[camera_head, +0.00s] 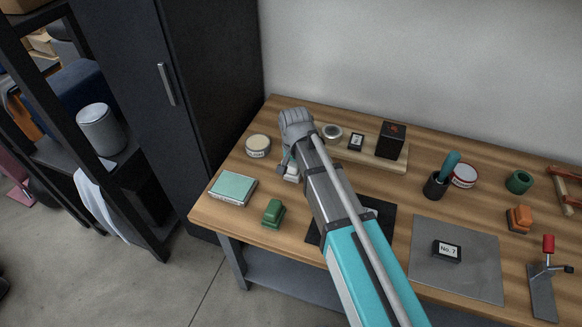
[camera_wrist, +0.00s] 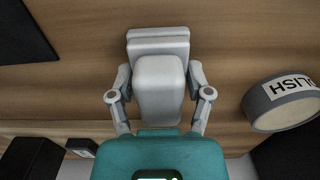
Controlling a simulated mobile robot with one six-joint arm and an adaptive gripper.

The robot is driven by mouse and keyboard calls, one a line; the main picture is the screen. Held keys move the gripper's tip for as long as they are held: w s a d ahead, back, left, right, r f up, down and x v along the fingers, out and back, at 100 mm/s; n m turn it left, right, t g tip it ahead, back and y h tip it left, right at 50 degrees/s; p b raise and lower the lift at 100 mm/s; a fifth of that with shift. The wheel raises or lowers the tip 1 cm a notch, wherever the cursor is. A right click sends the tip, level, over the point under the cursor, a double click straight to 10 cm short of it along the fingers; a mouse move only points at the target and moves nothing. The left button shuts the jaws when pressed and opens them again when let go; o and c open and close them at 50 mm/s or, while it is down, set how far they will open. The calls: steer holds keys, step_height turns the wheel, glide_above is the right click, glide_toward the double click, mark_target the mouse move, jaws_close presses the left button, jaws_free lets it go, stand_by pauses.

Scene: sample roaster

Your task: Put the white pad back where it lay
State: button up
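The white pad (camera_wrist: 160,84) is a pale block with a narrower raised grip and a wider stepped base. In the wrist view it sits between the two fingers of my gripper (camera_wrist: 160,82), which appear to touch the sides of its grip. In the head view only a small part of the pad (camera_head: 291,176) shows below my gripper (camera_head: 288,166), over the left part of the wooden table. The pad looks close to the table top, but I cannot tell whether it touches it. The arm hides much of the area beside it.
Around it are a cream-lidded tin (camera_head: 258,145), a pale green box (camera_head: 232,188), a green pad (camera_head: 273,212) and a wooden board (camera_head: 378,160) with a black box (camera_head: 391,140). A dark mat (camera_head: 376,216) lies partly under the arm. A grey mat (camera_head: 430,270) lies right.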

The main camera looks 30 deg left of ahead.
steer(key=o, duration=0.4)
steer(key=shift+o, duration=0.2)
steer(key=shift+r, duration=0.15)
step_height(320, 180, up, 12)
steer(key=p, duration=1.2)
stand_by(0.8)
steer(key=shift+d, duration=0.1)
